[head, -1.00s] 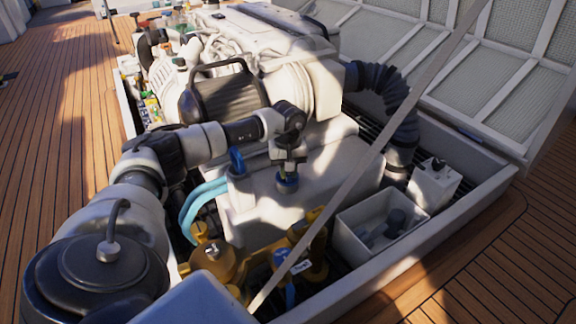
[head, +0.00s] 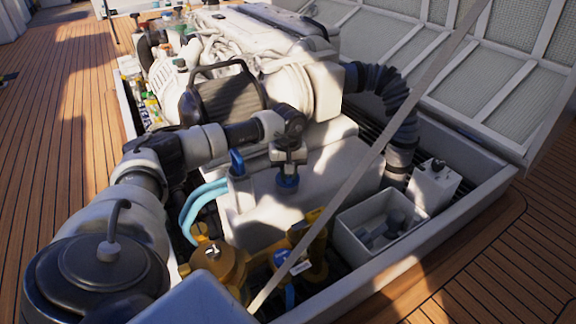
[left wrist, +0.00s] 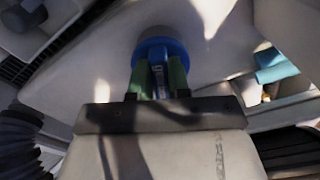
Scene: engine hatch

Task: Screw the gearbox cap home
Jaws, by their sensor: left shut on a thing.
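The gearbox cap (head: 287,182) is blue and round and sits on top of the pale grey gearbox housing (head: 262,215). My left gripper (head: 288,172) points down from above and is shut on the cap. In the left wrist view the green-padded fingers (left wrist: 161,78) stand on either side of the raised blue middle of the cap (left wrist: 160,47). The cap's wider blue rim shows beyond the fingertips. The seat under the cap is hidden, so I cannot tell whether there is a gap. My right gripper is not in view.
A blue-topped post (head: 237,162) and light blue hoses (head: 203,203) are left of the cap. A black ribbed duct (head: 400,125) rises at right. A grey bin (head: 351,243) with dark parts and yellow valve fittings (head: 222,262) are nearer. A thin strut crosses diagonally.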

